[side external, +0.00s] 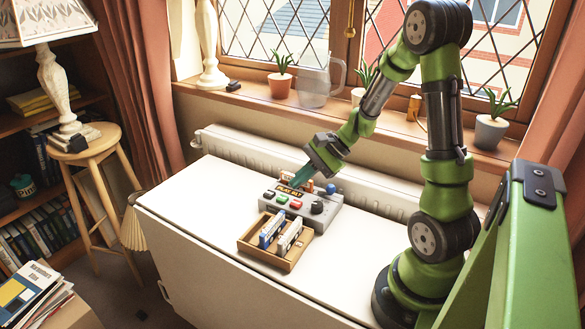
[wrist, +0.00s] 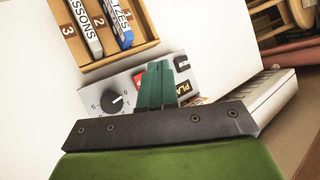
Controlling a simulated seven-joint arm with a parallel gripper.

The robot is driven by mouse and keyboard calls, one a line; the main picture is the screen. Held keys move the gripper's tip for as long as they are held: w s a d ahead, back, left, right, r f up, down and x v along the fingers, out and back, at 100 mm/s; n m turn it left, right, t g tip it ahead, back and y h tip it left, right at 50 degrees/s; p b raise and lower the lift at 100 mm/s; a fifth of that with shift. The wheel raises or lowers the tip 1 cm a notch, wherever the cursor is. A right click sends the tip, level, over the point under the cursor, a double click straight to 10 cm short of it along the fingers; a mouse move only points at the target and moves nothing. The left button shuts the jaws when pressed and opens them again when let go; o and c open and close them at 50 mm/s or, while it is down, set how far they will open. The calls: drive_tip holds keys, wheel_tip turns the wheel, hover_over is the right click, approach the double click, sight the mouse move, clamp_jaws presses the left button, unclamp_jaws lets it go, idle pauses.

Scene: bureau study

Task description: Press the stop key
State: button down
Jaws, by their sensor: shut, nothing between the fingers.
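A grey player (side external: 320,220) with a row of small keys stands on the white cabinet top. In the side view I see a green key (side external: 282,199), a red key (side external: 296,204) and a dark knob (side external: 317,207).
A wooden rack (side external: 262,256) with upright blue and white cartridges stands just in front of the player. A radiator (side external: 230,143) and a sill with potted plants (side external: 280,80) lie behind. The cabinet top (side external: 190,195) is clear to the left.

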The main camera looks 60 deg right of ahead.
sight(289, 204)
drive_tip(key=shift+f, duration=1.55)
idle(0.9)
drive_tip(key=shift+f, duration=0.4)
drive_tip(key=shift+f, duration=0.55)
idle(0.5)
drive_tip(key=shift+r, duration=1)
drive_tip(key=shift+r, duration=2.5)
